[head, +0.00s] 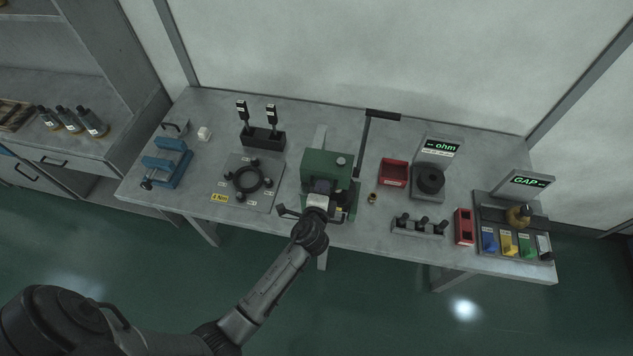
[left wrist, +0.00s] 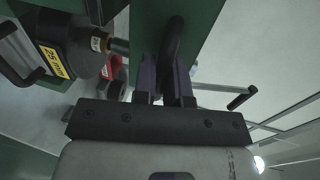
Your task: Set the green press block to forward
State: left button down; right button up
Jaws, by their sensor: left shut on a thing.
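In the left wrist view, my left gripper (left wrist: 165,88) is shut on a dark curved handle (left wrist: 174,42) in front of the green body (left wrist: 205,20). A yellow label reading "52 mm" (left wrist: 53,61) is on a dark round part at the left. My right gripper is not in view.
A tall black-handled lever (head: 366,140) rises right of the press. A plate with a black ring (head: 247,180) lies left. A red bin (head: 394,173), a small brass piece (head: 372,197) and a black rack (head: 418,227) stand right. A blue vise (head: 168,163) is far left.

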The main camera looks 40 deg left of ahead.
pick_arm(q)
jog(key=c, duration=1.5)
grip_release()
jog(key=shift+r, duration=0.1)
jog(key=o, duration=0.3)
jog(key=shift+s+d, duration=0.1)
jog(key=shift+s, duration=0.05)
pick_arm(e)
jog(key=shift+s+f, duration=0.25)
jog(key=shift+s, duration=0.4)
pick_arm(q)
jog(key=shift+b+v, duration=0.4)
jog(key=shift+v, duration=6.45)
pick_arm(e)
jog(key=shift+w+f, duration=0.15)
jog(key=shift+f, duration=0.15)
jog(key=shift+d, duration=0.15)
